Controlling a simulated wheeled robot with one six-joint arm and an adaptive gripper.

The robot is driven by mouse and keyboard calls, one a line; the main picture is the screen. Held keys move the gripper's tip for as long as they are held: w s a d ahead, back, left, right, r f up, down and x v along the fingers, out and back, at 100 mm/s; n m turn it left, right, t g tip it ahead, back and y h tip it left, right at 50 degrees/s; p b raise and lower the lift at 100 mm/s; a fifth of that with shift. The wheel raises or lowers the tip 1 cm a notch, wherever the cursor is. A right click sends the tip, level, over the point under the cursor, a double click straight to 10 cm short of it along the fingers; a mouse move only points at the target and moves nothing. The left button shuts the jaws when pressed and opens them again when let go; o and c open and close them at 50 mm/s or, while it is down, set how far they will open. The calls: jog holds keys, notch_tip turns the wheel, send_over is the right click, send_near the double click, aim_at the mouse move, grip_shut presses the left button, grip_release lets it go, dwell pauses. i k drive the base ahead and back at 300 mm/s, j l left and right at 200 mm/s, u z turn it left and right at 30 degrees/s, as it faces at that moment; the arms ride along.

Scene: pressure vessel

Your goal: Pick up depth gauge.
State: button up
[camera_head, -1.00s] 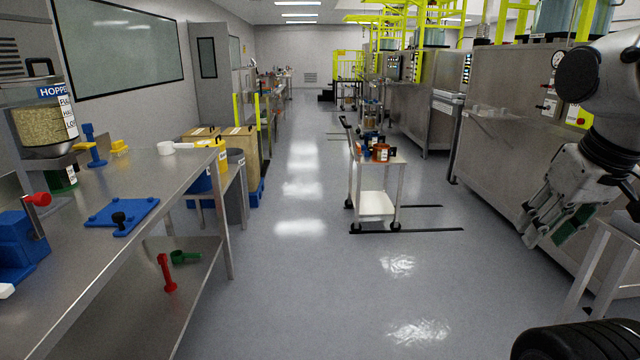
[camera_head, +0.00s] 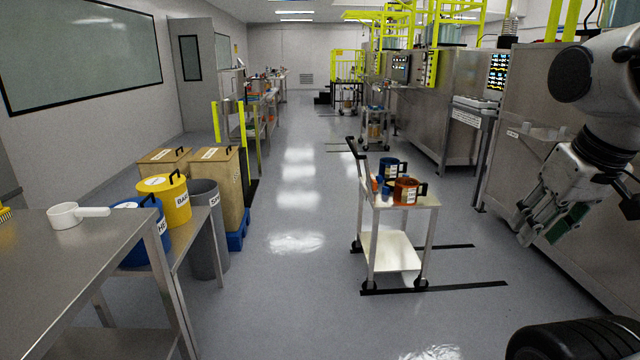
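I cannot make out a depth gauge for certain in this view. My gripper (camera_head: 545,232) hangs at the right, pointing down. Its fingers look spread, with a green pad showing on one, and nothing is seen between them. It is well apart from the cart and the bench.
A steel bench (camera_head: 110,240) at the left bears a white scoop (camera_head: 68,215). Beside it stand a yellow bin (camera_head: 174,205), a grey bin (camera_head: 208,240) and tan boxes (camera_head: 222,180). A cart (camera_head: 395,250) ahead bears orange (camera_head: 405,191) and blue containers. The aisle left of it is clear.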

aim_at(374, 182)
jog(key=i+j, duration=0.1)
jog(key=i, duration=2.2)
jog(key=i+z, duration=0.2)
jog(key=i, duration=0.2)
jog(key=i+j+z, duration=0.2)
jog(key=i, duration=0.25)
jog(key=i+j+z, duration=0.2)
jog(key=i, duration=0.2)
